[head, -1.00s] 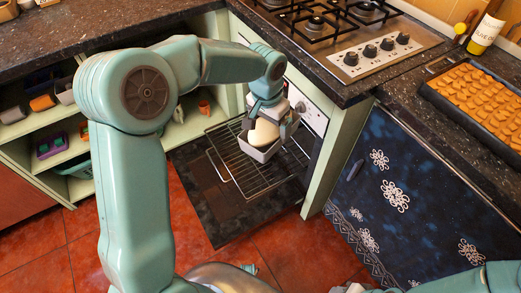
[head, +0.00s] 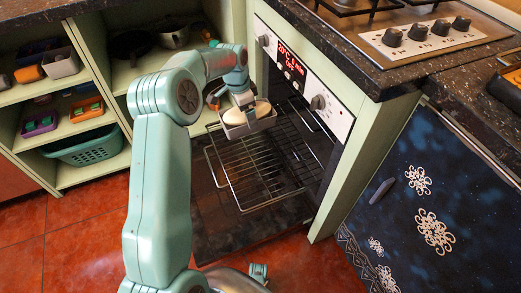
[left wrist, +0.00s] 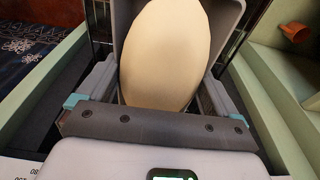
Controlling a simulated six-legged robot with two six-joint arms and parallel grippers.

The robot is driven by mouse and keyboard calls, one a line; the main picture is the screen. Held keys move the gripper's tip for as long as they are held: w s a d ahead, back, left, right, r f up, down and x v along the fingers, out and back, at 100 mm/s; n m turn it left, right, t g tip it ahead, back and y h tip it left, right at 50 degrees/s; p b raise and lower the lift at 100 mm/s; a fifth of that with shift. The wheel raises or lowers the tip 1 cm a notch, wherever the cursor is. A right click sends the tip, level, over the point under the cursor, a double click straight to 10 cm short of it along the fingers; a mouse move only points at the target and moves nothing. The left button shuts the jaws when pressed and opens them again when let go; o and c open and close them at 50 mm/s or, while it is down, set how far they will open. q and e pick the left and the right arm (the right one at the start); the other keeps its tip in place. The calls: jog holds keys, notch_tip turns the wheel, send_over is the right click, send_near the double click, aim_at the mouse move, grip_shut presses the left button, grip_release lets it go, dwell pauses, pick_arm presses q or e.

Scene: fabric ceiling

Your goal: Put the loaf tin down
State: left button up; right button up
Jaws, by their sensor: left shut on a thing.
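My left gripper (head: 244,102) is shut on the grey loaf tin (head: 236,132) by its near end wall. The tin holds a smooth pale dough (head: 262,109). It is roughly level over the far part of the pulled-out wire oven rack (head: 240,185); I cannot tell whether it touches the rack. In the left wrist view, the dough (left wrist: 165,55) fills the middle and the tin's grey wall (left wrist: 222,22) shows around it. My right gripper is out of view.
The open oven door (head: 215,235) lies beneath the rack. The oven's control panel (head: 300,75) stands to the right. Shelves with a green basket (head: 90,148) and small containers are at left. The blue patterned front (head: 420,200) is at right. Most of the rack is bare.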

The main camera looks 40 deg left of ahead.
pick_arm(q)
notch_tip(320, 180, down, 19)
jog(key=b, duration=0.5)
jog(key=shift+f+b, duration=0.15)
jog(key=shift+b, duration=0.15)
jog(key=o, duration=1.2)
jog(key=shift+s+f, duration=0.1)
jog(key=shift+c, duration=0.2)
jog(key=shift+r, duration=0.5)
jog(key=r+p, duration=0.1)
jog(key=r, duration=0.2)
jog(key=s+r+p, duration=0.1)
jog(key=r, duration=0.3)
jog(key=r+p, duration=0.1)
jog(key=r, duration=0.3)
jog(key=shift+s+a+r+p, duration=0.15)
jog(key=shift+s+a+p, duration=0.1)
jog(key=shift+a+p, duration=0.15)
